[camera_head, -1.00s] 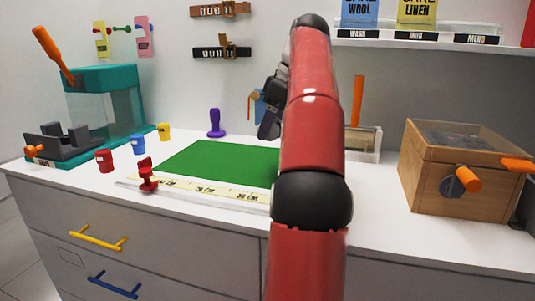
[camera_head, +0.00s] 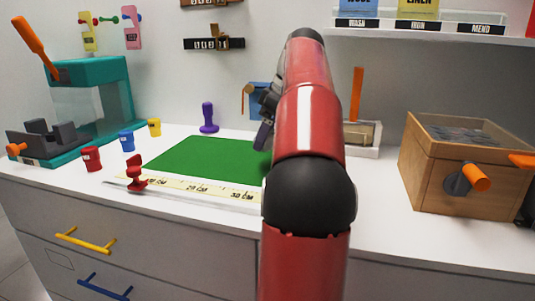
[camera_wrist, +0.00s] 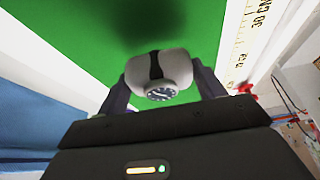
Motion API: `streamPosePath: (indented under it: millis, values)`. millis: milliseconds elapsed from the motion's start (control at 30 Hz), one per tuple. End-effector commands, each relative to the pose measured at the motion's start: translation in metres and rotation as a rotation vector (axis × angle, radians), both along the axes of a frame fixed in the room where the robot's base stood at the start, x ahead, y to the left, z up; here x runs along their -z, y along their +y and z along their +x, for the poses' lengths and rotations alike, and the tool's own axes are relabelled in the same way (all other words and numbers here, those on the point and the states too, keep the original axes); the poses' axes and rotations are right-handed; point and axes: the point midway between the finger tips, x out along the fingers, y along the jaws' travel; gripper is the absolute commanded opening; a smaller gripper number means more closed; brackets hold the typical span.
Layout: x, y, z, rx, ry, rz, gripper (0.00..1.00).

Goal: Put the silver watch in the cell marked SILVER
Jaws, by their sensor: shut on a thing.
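My gripper (camera_wrist: 160,78) is shut on a watch (camera_wrist: 160,91) in the wrist view. The watch has a dark dial with pale marks and a dark strap wrapped around a pale grey rounded cushion (camera_wrist: 178,67). One finger presses on each side of the cushion. It is held over the green mat, with a dark shadow on the mat beyond it. In the head view my gripper (camera_head: 264,128) is partly hidden behind my red arm, and the watch is not visible there. No cell marked SILVER can be read in either view.
The green mat (camera_head: 205,158) lies on the white dresser top with a ruler (camera_head: 205,190) along its front. A wooden box (camera_head: 430,175) with an orange-handled crank stands right. Small coloured cups and a teal machine (camera_head: 95,90) stand left. A shelf (camera_head: 430,36) overhangs at upper right.

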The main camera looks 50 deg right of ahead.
Motion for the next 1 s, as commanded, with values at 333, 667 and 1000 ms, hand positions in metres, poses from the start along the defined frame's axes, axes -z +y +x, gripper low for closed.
streamPosePath:
  millis: [333, 667, 1000]
  values:
    - [0.039, 0.001, 0.000, 0.000, 0.000, 0.000, 0.44]
    - [0.046, 0.000, 0.000, 0.000, -0.002, -0.002, 0.44]
    - [0.049, 0.000, 0.000, -0.001, -0.001, -0.001, 0.90]
